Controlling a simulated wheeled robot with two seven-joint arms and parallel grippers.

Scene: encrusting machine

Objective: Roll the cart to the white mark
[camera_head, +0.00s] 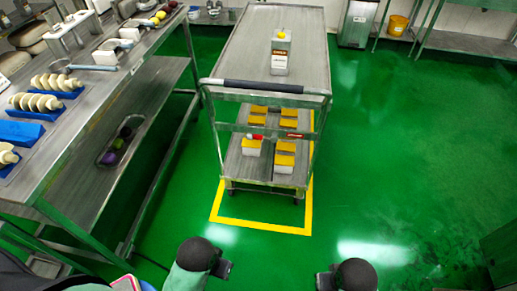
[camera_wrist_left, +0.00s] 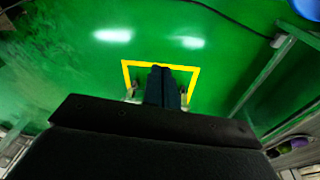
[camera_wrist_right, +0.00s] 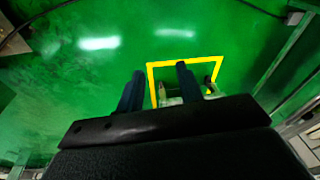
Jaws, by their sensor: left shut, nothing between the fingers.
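The metal cart (camera_head: 240,60) stands in the middle of the head view. Its dark push handle (camera_head: 265,87) faces me. Its wheels stand within a yellow floor outline (camera_head: 262,227). My left gripper (camera_head: 222,269) is on my side of the cart, apart from the handle; its fingers (camera_wrist_left: 162,70) are together and empty in the left wrist view. My right gripper (camera_head: 325,281) is also short of the cart; its fingers (camera_wrist_right: 160,70) are spread with nothing between them in the right wrist view. I cannot make out a white mark; pale floor patches look like light reflections.
A carton (camera_head: 281,52) with a yellow top stands on the cart, and several yellow-topped boxes (camera_head: 285,154) sit on its lower shelves. A long metal table (camera_head: 95,120) runs along the left. Green floor (camera_head: 400,150) is open to the right.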

